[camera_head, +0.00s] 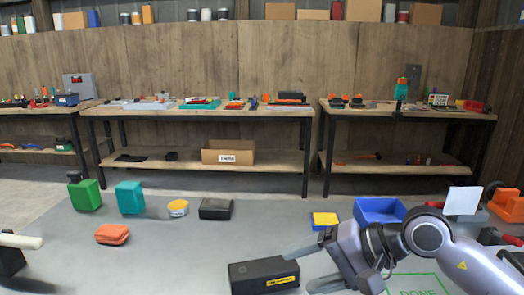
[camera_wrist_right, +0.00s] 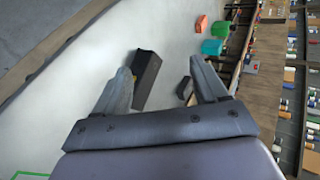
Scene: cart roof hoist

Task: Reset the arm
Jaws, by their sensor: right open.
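My right gripper (camera_head: 314,265) reaches in from the lower right in the head view, above the grey surface. Its two fingers are spread apart with nothing between them. The right wrist view also shows the open fingers of this gripper (camera_wrist_right: 160,67). A long black case (camera_head: 264,274) with a yellow label lies just left of the fingers in the head view. In the wrist view the black case (camera_wrist_right: 147,78) shows beyond the finger gap; I see no contact. My left gripper is not in view.
Green (camera_head: 85,195), teal (camera_head: 130,197) and orange (camera_head: 112,234) items and a dark case (camera_head: 215,209) stand on the left. A blue bin (camera_head: 379,212) and a yellow-blue block (camera_head: 324,220) are behind my gripper. A green DONE outline (camera_head: 418,291) is at lower right. Workbenches (camera_head: 200,112) line the back.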

